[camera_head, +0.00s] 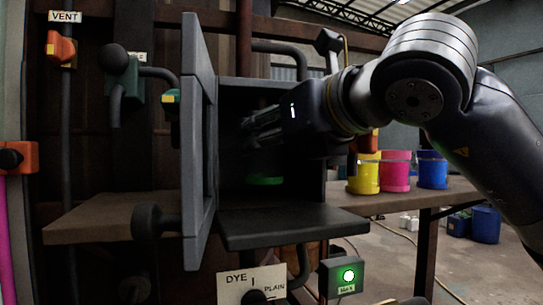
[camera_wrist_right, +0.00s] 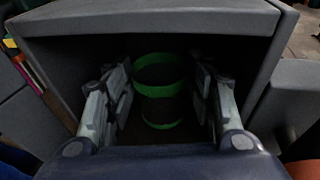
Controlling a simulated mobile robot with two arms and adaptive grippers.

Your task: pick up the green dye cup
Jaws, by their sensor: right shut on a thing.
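The green dye cup (camera_wrist_right: 160,91) stands upright inside a dark grey box (camera_wrist_right: 150,22), with its two green bands showing and its middle in shadow. In the head view only a green glimpse of the cup (camera_head: 265,181) shows low in the dim box. My right gripper (camera_head: 255,130) reaches into the box from the right. In the right wrist view its fingers (camera_wrist_right: 160,100) are on either side of the cup, shut on it. I cannot tell whether the cup touches the box floor. My left gripper is not in view.
The box door (camera_head: 197,140) stands open on the left, and a flap (camera_head: 290,225) lies flat in front. Yellow (camera_head: 364,175), pink (camera_head: 396,173) and blue (camera_head: 432,171) cups stand on a shelf to the right. A green lamp (camera_head: 348,276) glows below.

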